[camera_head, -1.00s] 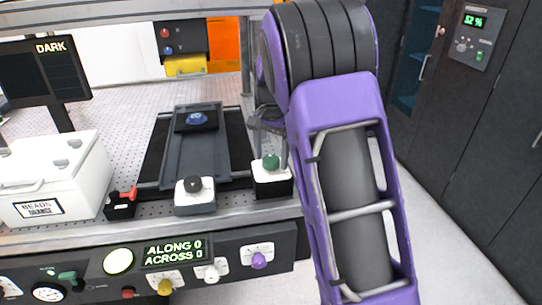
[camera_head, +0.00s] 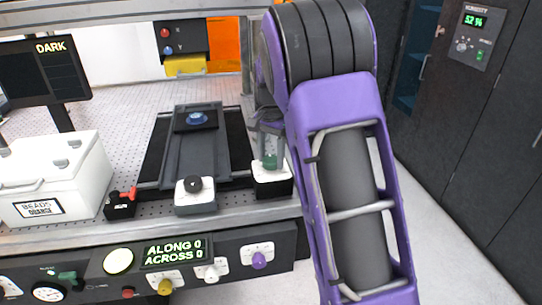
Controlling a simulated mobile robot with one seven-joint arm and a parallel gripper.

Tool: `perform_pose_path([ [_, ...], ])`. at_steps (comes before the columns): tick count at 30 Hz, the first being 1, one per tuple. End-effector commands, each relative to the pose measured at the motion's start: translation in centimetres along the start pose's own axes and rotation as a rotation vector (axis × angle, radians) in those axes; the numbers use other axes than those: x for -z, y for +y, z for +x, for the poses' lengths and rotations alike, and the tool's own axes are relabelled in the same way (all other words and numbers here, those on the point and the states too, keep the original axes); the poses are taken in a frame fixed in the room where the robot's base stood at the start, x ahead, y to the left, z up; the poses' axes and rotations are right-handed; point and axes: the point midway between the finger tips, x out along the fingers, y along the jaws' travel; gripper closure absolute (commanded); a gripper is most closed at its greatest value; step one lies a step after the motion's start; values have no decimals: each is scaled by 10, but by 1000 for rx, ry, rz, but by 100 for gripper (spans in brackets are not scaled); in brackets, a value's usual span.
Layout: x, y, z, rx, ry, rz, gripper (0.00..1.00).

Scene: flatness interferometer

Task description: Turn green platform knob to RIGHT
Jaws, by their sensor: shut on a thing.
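The green platform knob (camera_head: 270,162) sits on top of a small white-and-black box (camera_head: 272,182) at the front right of the perforated table. My gripper (camera_head: 271,152) points down over this box, with its fingers around the green knob and shut on it. The purple arm hides part of the gripper and the area to its right. Any marks on the box for the knob's position are too small to read. The platform (camera_head: 192,150), a dark slide with a blue round piece (camera_head: 197,118) on it, lies left of the box.
A black knob on a grey-white box (camera_head: 195,195) stands left of the green knob. A small black box with a red lever (camera_head: 121,204) and a white case (camera_head: 55,180) are farther left. The front panel display (camera_head: 174,251) reads ALONG 0, ACROSS 0.

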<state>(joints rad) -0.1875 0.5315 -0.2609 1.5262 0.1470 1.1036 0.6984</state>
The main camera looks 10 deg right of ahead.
Motion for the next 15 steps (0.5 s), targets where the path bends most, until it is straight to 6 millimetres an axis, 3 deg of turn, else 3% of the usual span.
perform_pose_path([
  [8, 0, 0, -1, 0, 1, 108, 96],
  [15, 0, 0, -1, 1, 1, 307, 96],
])
